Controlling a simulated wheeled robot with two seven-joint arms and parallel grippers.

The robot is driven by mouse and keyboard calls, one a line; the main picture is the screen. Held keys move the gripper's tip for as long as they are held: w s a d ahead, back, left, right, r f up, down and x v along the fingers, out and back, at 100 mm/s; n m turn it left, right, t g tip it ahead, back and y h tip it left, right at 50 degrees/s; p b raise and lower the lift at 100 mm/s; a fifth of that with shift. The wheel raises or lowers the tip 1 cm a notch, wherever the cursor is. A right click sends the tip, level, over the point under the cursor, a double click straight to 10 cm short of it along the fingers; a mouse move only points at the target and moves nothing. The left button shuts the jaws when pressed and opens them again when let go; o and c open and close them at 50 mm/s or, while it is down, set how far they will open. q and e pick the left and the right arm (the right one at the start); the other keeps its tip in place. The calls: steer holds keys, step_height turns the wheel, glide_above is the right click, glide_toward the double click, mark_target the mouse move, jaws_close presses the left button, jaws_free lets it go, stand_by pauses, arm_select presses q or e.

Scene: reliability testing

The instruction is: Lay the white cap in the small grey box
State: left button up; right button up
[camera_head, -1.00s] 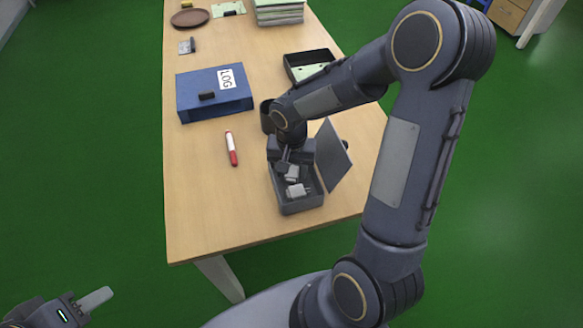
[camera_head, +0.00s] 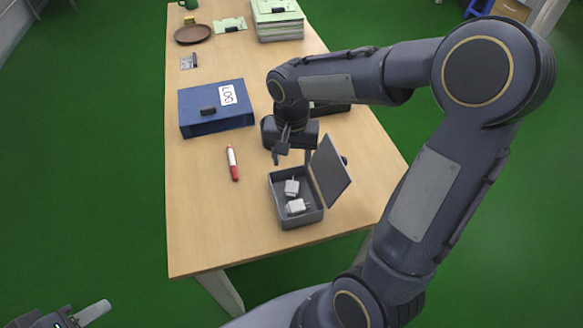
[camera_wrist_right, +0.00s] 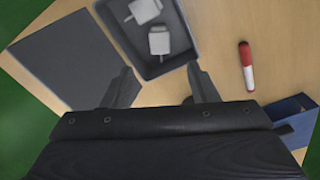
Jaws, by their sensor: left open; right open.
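The small grey box (camera_head: 296,224) stands open near the front of the table, its lid (camera_head: 331,172) tilted up on the right side. Two small white blocky pieces with prongs lie inside it, an upper one (camera_head: 292,187) and a lower one (camera_head: 297,206). They also show in the right wrist view (camera_wrist_right: 145,10) (camera_wrist_right: 159,40). I cannot tell which is the white cap. My right gripper (camera_head: 291,158) is open and empty, just above and behind the box, touching neither piece. My left gripper (camera_head: 90,315) is partly in view at the bottom left, open, away from the table.
A red and white marker (camera_head: 232,163) lies left of the box. A blue log binder (camera_head: 215,107) lies further back, with a brown plate (camera_head: 193,34) and a stack of papers (camera_head: 278,20) behind. A dark tray (camera_head: 330,108) is mostly hidden by my right arm. The front left table is clear.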

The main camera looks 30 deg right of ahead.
steer(key=s+a+r+n+t+y, duration=0.2)
steer(key=s+r, duration=0.1)
steer(key=s, duration=0.5)
steer(key=s+a+r+n+t+y, duration=0.1)
steer(key=s+r+n+t, duration=0.2)
steer(key=s, duration=0.5)
steer(key=shift+s+a+n+t+y, duration=0.25)
steer(key=shift+a+n+t+y, duration=0.05)
steer(key=shift+a+y, duration=0.1)
